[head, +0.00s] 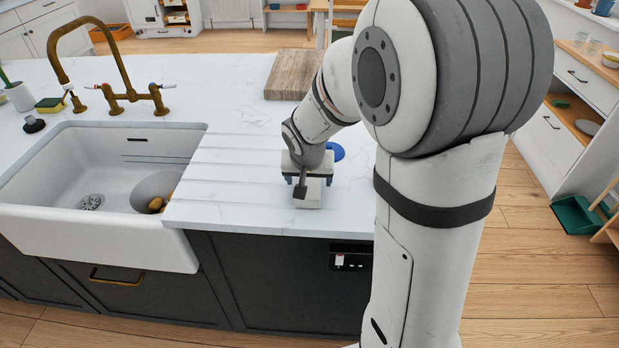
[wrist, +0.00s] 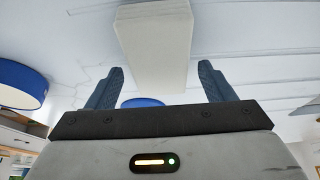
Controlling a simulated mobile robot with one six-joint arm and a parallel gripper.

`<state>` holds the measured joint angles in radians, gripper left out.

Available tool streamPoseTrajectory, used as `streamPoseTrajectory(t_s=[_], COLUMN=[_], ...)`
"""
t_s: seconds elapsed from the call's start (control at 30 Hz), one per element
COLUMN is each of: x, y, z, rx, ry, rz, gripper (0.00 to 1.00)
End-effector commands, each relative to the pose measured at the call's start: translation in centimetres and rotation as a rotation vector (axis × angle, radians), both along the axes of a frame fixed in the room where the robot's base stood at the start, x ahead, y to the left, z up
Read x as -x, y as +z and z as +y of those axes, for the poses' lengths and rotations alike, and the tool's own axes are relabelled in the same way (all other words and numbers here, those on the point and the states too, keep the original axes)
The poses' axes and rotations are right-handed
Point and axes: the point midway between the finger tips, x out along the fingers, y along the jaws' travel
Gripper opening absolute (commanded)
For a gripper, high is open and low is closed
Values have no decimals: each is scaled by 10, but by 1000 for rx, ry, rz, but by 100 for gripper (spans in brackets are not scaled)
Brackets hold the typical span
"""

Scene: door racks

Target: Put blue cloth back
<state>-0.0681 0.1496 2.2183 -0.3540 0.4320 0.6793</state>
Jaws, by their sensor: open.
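My gripper (head: 307,180) points down over the grooved right part of the white counter. Its two blue fingers are apart; in the wrist view the open gripper (wrist: 160,68) has a pale cream block (wrist: 155,40) in line with the gap, and I cannot tell whether they touch. The block's pale end (head: 311,202) shows below the gripper in the head view. A flat blue round thing (head: 336,152) lies on the counter just behind the gripper. The wrist view shows a blue round shape (wrist: 22,85) at left and another blue patch (wrist: 143,102) behind the palm. No blue cloth is clearly recognisable.
A white sink (head: 100,170) with a brass tap (head: 110,60) is left of the gripper, holding a round bowl with brownish items. A wooden board (head: 292,75) lies behind. A sponge (head: 48,104) is at far left. Grooved counter between sink and gripper is clear.

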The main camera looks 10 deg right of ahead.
Motion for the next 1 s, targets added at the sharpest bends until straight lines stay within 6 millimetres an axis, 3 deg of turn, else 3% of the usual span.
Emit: streamPoseTrajectory(t_s=[0.5,0.77,0.87,1.0], x=[33,50,79,140], y=[87,108,109,102], z=[12,13,7,-1], rx=[-1,-1,2,-2], ry=[1,10,52,155], rz=[-6,5,33,91], gripper=[76,76,76,76])
